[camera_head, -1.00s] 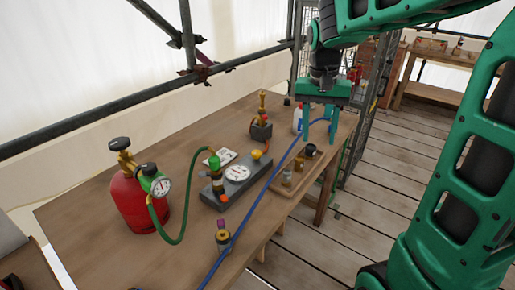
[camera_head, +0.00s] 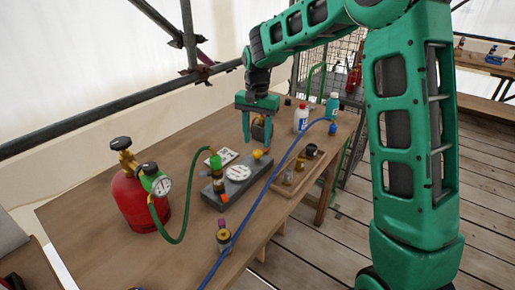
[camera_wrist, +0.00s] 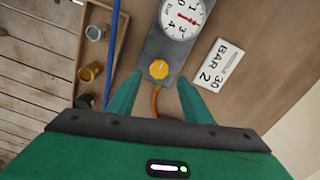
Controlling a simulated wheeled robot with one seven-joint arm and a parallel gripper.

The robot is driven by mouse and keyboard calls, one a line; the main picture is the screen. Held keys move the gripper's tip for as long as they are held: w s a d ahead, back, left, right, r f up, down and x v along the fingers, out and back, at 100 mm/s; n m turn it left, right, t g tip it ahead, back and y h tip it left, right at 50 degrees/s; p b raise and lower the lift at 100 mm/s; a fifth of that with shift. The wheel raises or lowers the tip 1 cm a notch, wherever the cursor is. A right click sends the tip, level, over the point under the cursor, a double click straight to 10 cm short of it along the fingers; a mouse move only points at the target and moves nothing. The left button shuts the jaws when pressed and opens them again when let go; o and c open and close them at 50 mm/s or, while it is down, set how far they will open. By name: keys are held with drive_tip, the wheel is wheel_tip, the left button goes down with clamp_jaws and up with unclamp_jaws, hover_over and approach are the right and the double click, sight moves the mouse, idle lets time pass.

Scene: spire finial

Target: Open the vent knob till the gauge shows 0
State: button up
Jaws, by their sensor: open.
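The yellow vent knob (camera_head: 257,154) sits at the far end of a grey block (camera_head: 227,190). The round white gauge (camera_head: 238,173) is on the same block. In the wrist view the knob (camera_wrist: 158,69) lies between and just beyond my fingertips, with the gauge (camera_wrist: 180,22) above it. A red needle shows on the dial, but I cannot read its value surely. My gripper (camera_head: 257,138) points down above the knob end, open and empty; its fingers also show in the wrist view (camera_wrist: 160,88). I see no contact with the knob.
A red cylinder (camera_head: 132,203) with its own gauge stands left, joined by a green hose (camera_head: 184,225). A blue hose (camera_head: 262,190) crosses the table's right side beside a wooden tray (camera_head: 285,185) of fittings. A white bottle (camera_head: 301,118) stands behind. A label card (camera_wrist: 217,66) lies by the block.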

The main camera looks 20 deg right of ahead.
sight(257, 151)
drive_tip(key=shift+f, duration=2.2)
drive_tip(key=c, duration=1.1)
